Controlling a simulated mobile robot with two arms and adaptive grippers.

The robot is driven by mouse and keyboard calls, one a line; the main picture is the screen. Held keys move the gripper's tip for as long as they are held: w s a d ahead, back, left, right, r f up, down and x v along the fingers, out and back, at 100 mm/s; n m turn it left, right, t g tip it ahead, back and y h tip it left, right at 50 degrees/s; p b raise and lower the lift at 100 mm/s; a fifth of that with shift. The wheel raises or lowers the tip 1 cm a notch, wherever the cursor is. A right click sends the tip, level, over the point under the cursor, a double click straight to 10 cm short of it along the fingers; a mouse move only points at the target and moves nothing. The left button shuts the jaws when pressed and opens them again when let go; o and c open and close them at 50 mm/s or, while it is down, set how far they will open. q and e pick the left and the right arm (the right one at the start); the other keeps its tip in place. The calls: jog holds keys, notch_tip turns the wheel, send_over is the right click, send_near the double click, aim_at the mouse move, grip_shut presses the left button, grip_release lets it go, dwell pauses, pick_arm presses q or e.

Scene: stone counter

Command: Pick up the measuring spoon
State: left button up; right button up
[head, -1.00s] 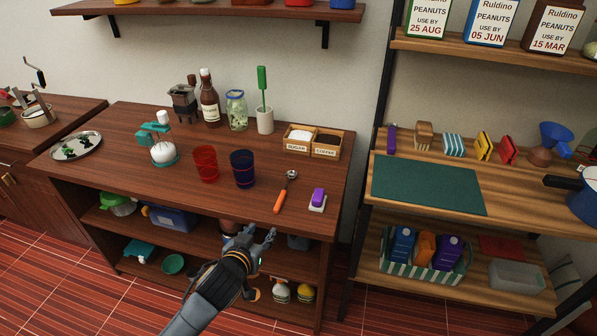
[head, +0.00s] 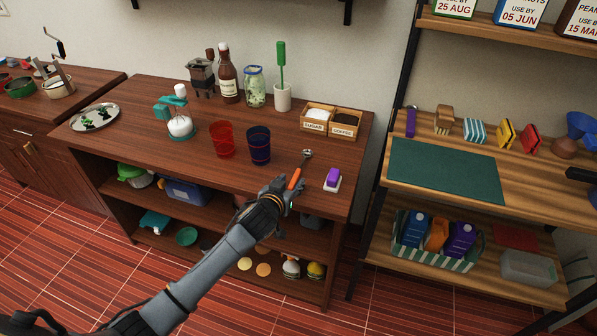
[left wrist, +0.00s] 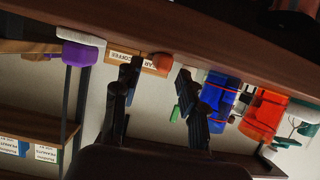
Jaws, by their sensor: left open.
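The measuring spoon (head: 295,179) lies on the wooden counter near its front edge, orange handle toward me and metal bowl toward the back. My left gripper (head: 290,189) is at the counter's front edge, right by the handle end and partly covering it. In the left wrist view the two dark fingers (left wrist: 160,70) are apart. A small orange end, seemingly the spoon's handle (left wrist: 161,61), shows between the fingertips. I cannot tell whether they touch it. My right gripper is not in view.
A purple-and-white block (head: 333,179) sits right of the spoon. A blue cup (head: 259,146) and a red cup (head: 222,140) stand to its left. Sugar and coffee boxes (head: 330,122) stand behind.

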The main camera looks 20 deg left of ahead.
aim_at(296, 174)
pick_arm(q)
jog(key=shift+r+x, duration=0.15)
jog(key=shift+x, duration=0.9)
jog(key=shift+r+x, duration=0.15)
jog(key=shift+x, duration=0.95)
jog(key=shift+w, duration=0.1)
grip_shut()
